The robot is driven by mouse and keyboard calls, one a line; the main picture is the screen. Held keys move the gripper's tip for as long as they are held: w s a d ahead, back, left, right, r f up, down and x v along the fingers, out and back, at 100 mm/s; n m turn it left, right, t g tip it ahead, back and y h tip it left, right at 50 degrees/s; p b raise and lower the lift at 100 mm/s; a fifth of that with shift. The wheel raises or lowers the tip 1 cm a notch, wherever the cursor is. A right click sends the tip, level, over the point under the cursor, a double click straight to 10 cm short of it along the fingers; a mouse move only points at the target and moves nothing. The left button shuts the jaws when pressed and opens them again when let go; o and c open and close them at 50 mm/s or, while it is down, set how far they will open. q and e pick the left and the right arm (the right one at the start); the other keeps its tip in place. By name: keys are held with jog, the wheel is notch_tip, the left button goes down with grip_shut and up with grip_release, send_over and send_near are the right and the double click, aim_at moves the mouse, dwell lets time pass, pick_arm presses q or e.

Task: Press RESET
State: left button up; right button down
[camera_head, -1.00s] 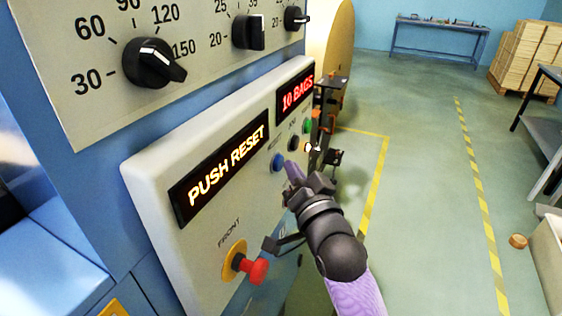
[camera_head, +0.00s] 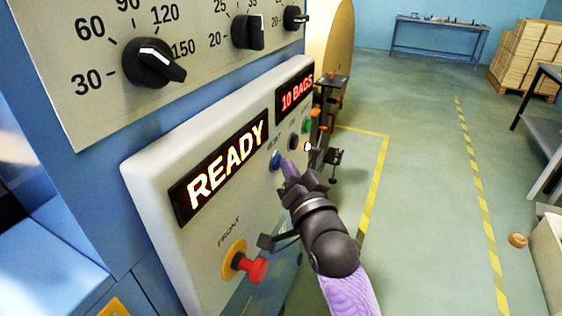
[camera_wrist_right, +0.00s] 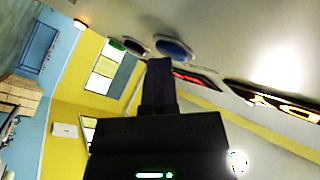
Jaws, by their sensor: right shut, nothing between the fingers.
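The blue RESET button (camera_head: 276,160) is on the sloping white control panel (camera_head: 160,165), below and between two lit displays. The larger display (camera_head: 228,167) reads READY and the smaller one (camera_head: 296,91) reads 10 BAGS. My right gripper (camera_head: 288,166) is shut and empty, with its fingertips at the blue button, partly covering it. In the right wrist view the blue button (camera_wrist_right: 174,48) is just beyond the shut fingertips (camera_wrist_right: 160,64); I cannot tell whether they touch it. My left gripper is not in view.
A red knob (camera_head: 255,269) on a yellow base sticks out below the display. Black and green buttons (camera_head: 307,126) are to the right of the blue one. Black dials (camera_head: 152,63) are on the panel above.

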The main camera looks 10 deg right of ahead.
jog(key=shift+s, duration=0.1)
jog(key=shift+s+d+p, duration=0.4)
jog(key=shift+d+p, duration=0.1)
jog(key=shift+d, duration=0.15)
jog(key=shift+s+d+p, duration=0.5)
jog(key=shift+s+d, duration=0.2)
jog(key=shift+d, duration=0.35)
jog(key=shift+s+d+p, duration=0.5)
jog(key=shift+s+d, duration=0.2)
jog(key=shift+d, duration=0.3)
